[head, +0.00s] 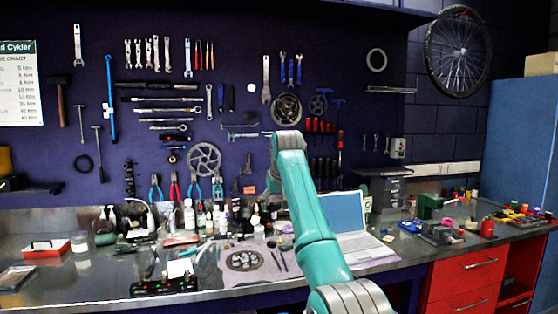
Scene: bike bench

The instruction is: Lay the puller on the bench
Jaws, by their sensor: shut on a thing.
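My teal arm reaches up from the bottom toward the tool wall. Its far end and my gripper are hidden behind the arm's grey upper joint, so I cannot see the jaws or anything in them. I cannot make out the puller for sure. Small grey metal tools (240,130) show on the wall just left of that joint, too small to identify. The metal bench (105,275) runs along the wall below, with bare surface at its front left.
An open laptop (350,222) stands right of my arm. A chainring (244,261) lies on a pale mat left of it. Bottles (189,216) crowd the back. A dark tool rack (163,286) stands at the front edge. A red-trimmed box (46,248) sits far left.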

